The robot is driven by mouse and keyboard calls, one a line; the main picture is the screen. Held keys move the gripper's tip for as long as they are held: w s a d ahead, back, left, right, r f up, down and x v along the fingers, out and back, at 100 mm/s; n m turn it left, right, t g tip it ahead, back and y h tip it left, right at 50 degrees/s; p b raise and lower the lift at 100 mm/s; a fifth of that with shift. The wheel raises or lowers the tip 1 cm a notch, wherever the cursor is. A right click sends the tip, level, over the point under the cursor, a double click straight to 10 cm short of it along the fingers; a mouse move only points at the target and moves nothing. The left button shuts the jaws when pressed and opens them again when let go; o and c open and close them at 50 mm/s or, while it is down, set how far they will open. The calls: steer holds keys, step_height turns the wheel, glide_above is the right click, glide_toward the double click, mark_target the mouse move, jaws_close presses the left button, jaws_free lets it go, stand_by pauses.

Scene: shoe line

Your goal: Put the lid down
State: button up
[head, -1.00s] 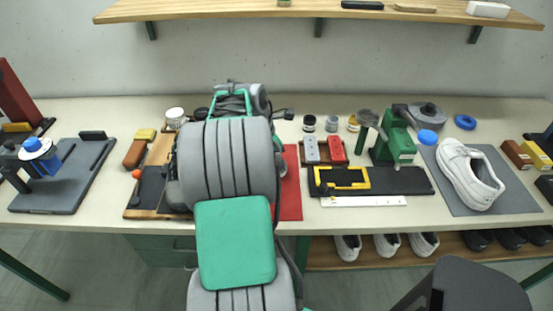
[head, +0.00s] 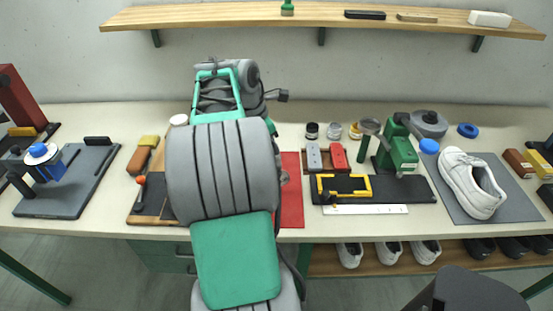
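My gripper is hidden behind my own grey and green arm, so neither its fingers nor anything in them shows. No lid can be made out for certain. Small jars with dark (head: 311,130), grey-blue (head: 334,131) and yellow (head: 355,131) colouring stand at the back, right of my arm.
A red mat (head: 291,205) lies partly behind my arm. A black board (head: 392,189) with a yellow frame, a green tool (head: 404,155) and a white shoe (head: 472,184) stand to the right. A clamp board (head: 65,182) is at left. A shelf (head: 240,14) hangs above.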

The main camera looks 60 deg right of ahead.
steer(key=w+a+r+m+t, duration=0.2)
steer(key=w+a, duration=0.4)
steer(key=a, duration=0.4)
steer(key=w+a+r+m+t, duration=0.1)
steer(key=w+a+m, duration=0.2)
steer(key=w+a, duration=0.5)
steer(key=s+a+f+m+t+y, duration=0.1)
steer(key=s+a+f+m, duration=0.1)
steer(key=a, duration=1)
steer(key=s+a+f+m+t+y, duration=0.1)
steer(key=s+a+m, duration=0.1)
steer(key=a, duration=0.9)
steer(key=shift+s+a+f+m+t+y, duration=0.3)
steer(key=shift+a+f+m+y, duration=0.1)
steer(key=shift+m, duration=0.3)
